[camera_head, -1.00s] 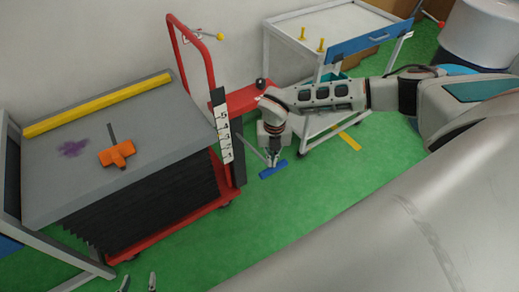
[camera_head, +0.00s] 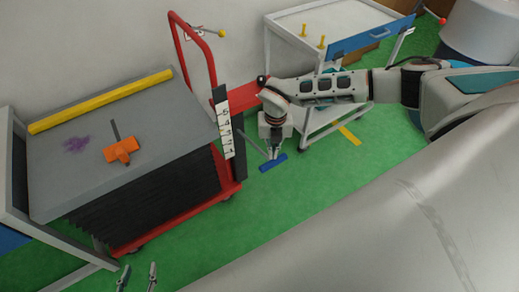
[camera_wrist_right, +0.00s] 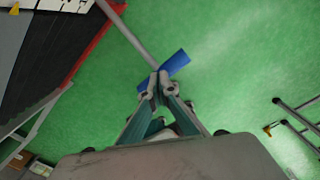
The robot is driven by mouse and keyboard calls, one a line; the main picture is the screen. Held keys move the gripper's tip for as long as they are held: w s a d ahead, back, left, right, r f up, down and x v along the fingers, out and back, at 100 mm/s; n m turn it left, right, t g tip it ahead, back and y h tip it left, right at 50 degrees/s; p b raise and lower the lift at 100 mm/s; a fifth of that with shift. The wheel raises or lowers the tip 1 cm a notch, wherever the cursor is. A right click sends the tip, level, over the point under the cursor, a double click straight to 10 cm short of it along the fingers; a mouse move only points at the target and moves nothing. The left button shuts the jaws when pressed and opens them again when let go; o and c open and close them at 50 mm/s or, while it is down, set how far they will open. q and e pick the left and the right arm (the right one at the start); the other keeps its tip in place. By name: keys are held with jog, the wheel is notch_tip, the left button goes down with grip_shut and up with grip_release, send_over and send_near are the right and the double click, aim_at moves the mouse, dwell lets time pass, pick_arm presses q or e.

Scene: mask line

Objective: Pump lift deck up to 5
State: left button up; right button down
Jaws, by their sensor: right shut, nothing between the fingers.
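The lift deck (camera_head: 190,118) is a grey platform over black bellows (camera_head: 150,205) on a red wheeled base (camera_head: 190,215). A white scale with black numbers (camera_head: 226,125) stands beside its right edge, "5" near the top. I cannot read an exact level from it. A blue pedal (camera_head: 278,160) on a grey bar sticks out to the right, low over the floor; the right wrist view shows it at the fingertips (camera_wrist_right: 177,62). My right gripper (camera_head: 272,153) is shut and empty, pointing down at the pedal, seemingly touching it. My left gripper (camera_head: 138,277) is open at the bottom edge, away from the cart.
An orange tool (camera_head: 122,150), a yellow bar (camera_head: 100,102) and a purple stain (camera_head: 76,144) are on the deck. A red push handle (camera_head: 207,55) rises behind it. A white table (camera_head: 285,28) stands behind my right arm. Green floor in front is clear.

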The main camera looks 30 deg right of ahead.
jog(key=shift+w+f+b, duration=0.1)
jog(key=shift+f+b, duration=1.2)
jog(key=shift+f, duration=1)
notch_tip(320, 180, down, 10)
jog(key=b, duration=0.5)
jog(key=shift+w, duration=0.25)
